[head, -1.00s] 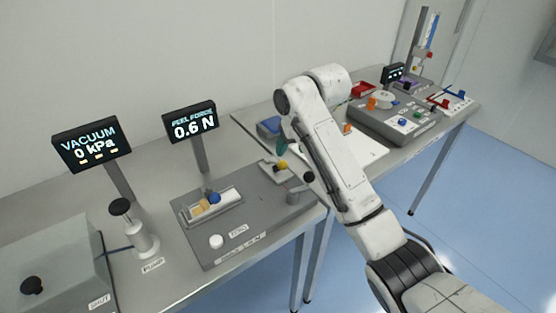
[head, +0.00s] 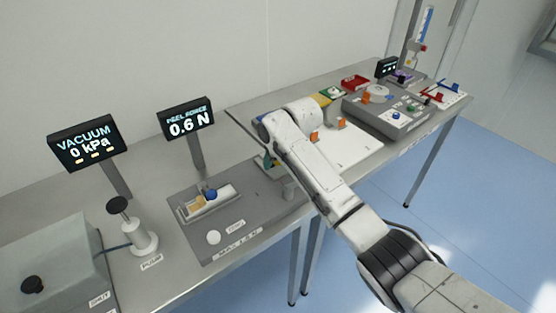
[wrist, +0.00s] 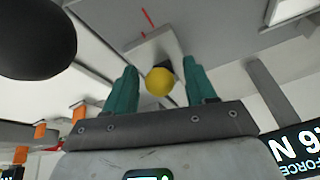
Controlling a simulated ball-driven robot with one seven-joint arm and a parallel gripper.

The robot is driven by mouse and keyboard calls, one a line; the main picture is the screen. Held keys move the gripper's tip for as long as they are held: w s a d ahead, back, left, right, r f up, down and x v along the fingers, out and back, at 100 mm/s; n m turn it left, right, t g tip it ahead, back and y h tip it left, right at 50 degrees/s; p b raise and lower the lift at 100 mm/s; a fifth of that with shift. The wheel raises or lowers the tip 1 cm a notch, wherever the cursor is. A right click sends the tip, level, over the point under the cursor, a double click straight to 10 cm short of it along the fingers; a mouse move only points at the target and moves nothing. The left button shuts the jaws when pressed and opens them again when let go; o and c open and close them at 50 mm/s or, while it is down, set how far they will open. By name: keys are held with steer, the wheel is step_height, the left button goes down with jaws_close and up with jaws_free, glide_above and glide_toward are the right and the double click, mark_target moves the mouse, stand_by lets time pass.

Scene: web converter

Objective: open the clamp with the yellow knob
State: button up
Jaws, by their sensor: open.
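The yellow knob (wrist: 159,82) shows in the wrist view between the two teal fingers of my gripper (wrist: 163,75). The fingers stand apart on either side of it; I cannot tell whether either touches it. A pale clamp part (wrist: 157,50) with a dark piece lies just beyond the knob. In the head view my arm hides the knob and most of the clamp. A bit of teal from my gripper (head: 268,161) shows at the arm's left edge, above the grey peel base plate (head: 250,200).
A blue knob (head: 211,195) sits on a light tray (head: 225,206) left of my arm. A white button (head: 214,238) is in front. The peel force display (head: 188,119) stands behind. A hand pump (head: 133,230) is farther left. A white board (head: 355,143) lies right of my arm.

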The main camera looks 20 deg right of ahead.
steer(key=shift+c, duration=0.3)
jaws_close()
